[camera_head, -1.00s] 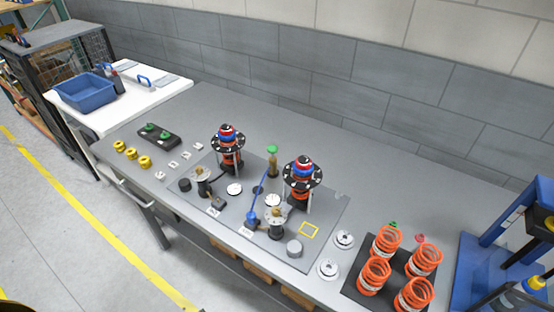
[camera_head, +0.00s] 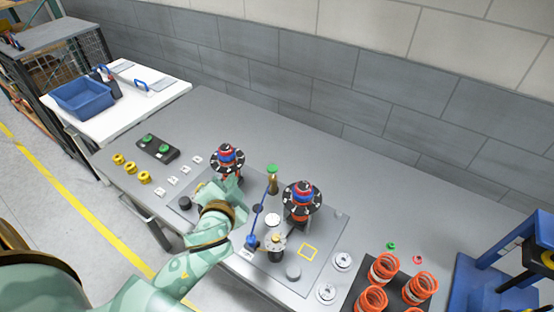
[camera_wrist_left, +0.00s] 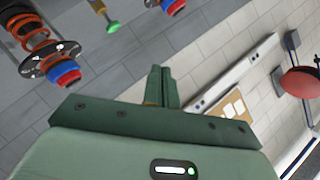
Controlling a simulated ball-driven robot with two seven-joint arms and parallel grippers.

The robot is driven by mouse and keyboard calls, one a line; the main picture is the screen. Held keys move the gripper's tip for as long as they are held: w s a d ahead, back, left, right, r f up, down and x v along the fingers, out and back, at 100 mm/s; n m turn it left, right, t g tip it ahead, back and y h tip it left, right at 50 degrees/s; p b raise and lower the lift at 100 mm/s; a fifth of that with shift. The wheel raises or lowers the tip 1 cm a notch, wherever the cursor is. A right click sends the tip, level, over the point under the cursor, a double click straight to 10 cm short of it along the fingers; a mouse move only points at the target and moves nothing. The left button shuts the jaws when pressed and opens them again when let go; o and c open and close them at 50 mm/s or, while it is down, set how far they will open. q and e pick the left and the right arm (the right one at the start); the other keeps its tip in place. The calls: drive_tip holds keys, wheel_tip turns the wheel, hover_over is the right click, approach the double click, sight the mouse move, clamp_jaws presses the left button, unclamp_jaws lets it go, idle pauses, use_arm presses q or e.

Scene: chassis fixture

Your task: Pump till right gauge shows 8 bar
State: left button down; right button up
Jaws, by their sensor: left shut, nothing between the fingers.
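A fixture plate (camera_head: 318,262) on the grey bench carries two coil-spring struts with red, blue and black tops, a left one (camera_head: 227,160) and a right one (camera_head: 302,198). A blue rod (camera_head: 258,218) rises from a blue block (camera_head: 251,242) toward a brass post with a green top (camera_head: 272,172), also seen in the wrist view (camera_wrist_left: 113,27). A white round face (camera_head: 272,219), perhaps the right gauge, is too small to read. My left gripper (camera_head: 230,186) is shut and empty, in front of the left strut; its fingers (camera_wrist_left: 160,88) show together in the wrist view. My arm hides the plate's left front part.
Orange springs (camera_head: 384,267) stand on a dark mat at the right, beside a blue frame (camera_head: 480,280). White discs (camera_head: 343,262) lie nearby. The bench's back is clear.

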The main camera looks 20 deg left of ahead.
use_arm(q)
drive_tip(key=w+d+r+m+t+h, duration=0.2)
drive_tip(key=w+d+r+m+h, duration=0.25)
drive_tip(key=w+h, duration=0.2)
drive_tip(key=w+d+r+m+t+h, duration=0.3)
drive_tip(key=w+d+r+m+h, duration=0.15)
drive_tip(key=w+h, duration=0.2)
drive_tip(key=g+y, duration=0.3)
drive_tip(key=g, duration=0.8)
hover_over(269, 168)
wheel_tip(269, 168, down, 10)
drive_tip(key=shift+r+m, duration=0.1)
drive_tip(key=shift+m, duration=0.3)
wheel_tip(269, 168, down, 6)
drive_tip(key=b, duration=0.6)
drive_tip(key=shift+f+b, duration=0.25)
drive_tip(key=shift+b, duration=0.15)
drive_tip(key=shift+f+b, duration=0.5)
drive_tip(key=shift+f, duration=0.65)
